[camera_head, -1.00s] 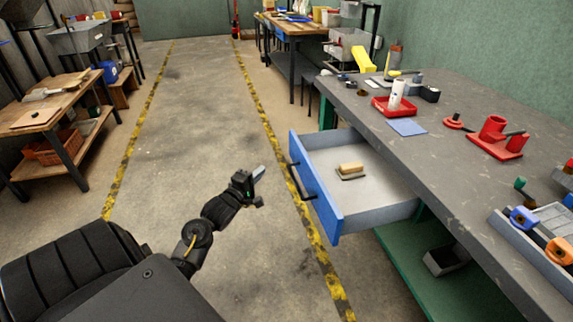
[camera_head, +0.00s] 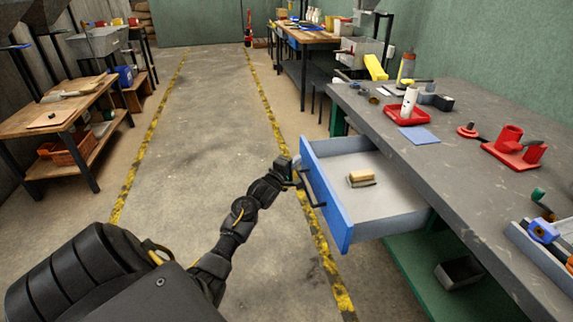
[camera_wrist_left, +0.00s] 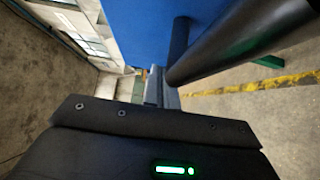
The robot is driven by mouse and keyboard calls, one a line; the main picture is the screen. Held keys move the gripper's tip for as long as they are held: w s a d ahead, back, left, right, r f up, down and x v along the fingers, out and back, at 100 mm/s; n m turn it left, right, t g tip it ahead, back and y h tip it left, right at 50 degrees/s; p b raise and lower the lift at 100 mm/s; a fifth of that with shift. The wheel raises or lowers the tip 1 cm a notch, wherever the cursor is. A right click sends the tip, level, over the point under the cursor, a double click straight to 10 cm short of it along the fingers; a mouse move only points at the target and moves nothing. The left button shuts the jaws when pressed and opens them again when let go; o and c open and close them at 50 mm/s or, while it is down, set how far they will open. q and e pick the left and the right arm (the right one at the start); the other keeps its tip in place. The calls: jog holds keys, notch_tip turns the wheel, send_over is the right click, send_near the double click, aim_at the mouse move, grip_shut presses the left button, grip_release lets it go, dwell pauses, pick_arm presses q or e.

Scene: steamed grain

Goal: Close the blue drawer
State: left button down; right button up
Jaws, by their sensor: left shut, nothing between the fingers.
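The blue drawer (camera_head: 330,195) stands pulled out from the grey workbench, its blue front facing the aisle and a dark bar handle (camera_head: 309,188) on it. A small wooden-backed brush or block (camera_head: 361,179) lies inside. My left gripper (camera_head: 298,172) is at the drawer front, by the far end of the handle; its fingertips are partly hidden there. In the left wrist view the shut fingers (camera_wrist_left: 160,90) point at the blue front (camera_wrist_left: 150,30), beside the dark handle (camera_wrist_left: 240,40). Whether they touch the front I cannot tell. My right gripper is not in view.
The grey workbench top (camera_head: 440,150) holds a red tray (camera_head: 407,114), a blue sheet (camera_head: 419,135) and red holders (camera_head: 515,150). A green lower shelf (camera_head: 430,265) with a dark bin (camera_head: 459,272) lies under the drawer. The aisle floor (camera_head: 200,140) is clear.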

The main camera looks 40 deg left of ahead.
pick_arm(q)
jog(key=shift+w+d, duration=0.15)
jog(key=shift+w, duration=0.1)
